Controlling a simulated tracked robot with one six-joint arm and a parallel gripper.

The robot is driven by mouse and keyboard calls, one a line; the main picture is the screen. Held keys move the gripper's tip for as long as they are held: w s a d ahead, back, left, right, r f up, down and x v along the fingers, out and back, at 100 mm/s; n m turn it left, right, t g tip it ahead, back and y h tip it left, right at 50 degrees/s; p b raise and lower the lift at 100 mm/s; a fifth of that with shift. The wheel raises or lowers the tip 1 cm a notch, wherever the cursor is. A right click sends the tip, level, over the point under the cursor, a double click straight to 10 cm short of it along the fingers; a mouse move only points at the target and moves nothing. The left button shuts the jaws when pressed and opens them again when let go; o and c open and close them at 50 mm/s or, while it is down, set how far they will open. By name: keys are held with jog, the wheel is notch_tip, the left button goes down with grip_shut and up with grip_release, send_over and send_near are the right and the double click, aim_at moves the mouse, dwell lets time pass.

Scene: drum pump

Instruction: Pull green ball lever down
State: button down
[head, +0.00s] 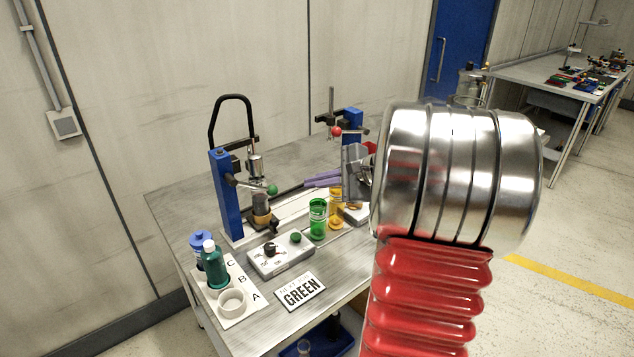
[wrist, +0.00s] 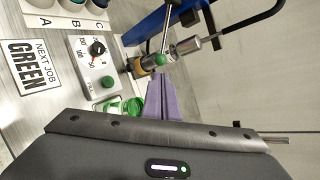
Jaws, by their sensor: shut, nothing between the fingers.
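The green ball (head: 272,189) is on the end of a metal lever on the blue-framed drum pump (head: 226,192) at the back left of the table. In the wrist view the green ball (wrist: 162,60) is just beyond my purple fingertips, with the lever rod (wrist: 166,30) running up from it. My gripper (head: 308,183) is right of the ball in the head view, with a visible gap. The fingers (wrist: 163,80) are shut together and empty. My arm hides part of the gripper in the head view.
A second blue device with a red ball (head: 336,131) stands farther back. A green cup (head: 318,219), a control box with a dial (head: 280,254), a "NEXT JOB GREEN" sign (head: 301,292) and a bottle tray (head: 240,280) sit in front of the pump.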

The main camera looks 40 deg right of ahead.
aim_at(276, 190)
jog(key=x, duration=1.1)
jog(key=shift+w, duration=0.1)
jog(key=shift+f, duration=0.15)
jog(key=shift+a+f+m+t+y, duration=0.15)
jog(key=shift+a+f+m+y, duration=0.2)
jog(key=shift+f, duration=0.25)
jog(key=shift+a+f+m+t+y, duration=0.15)
jog(key=shift+a+f+m+y, duration=0.2)
jog(key=shift+f, duration=0.25)
jog(key=shift+r, duration=0.1)
jog(key=shift+r, duration=0.7)
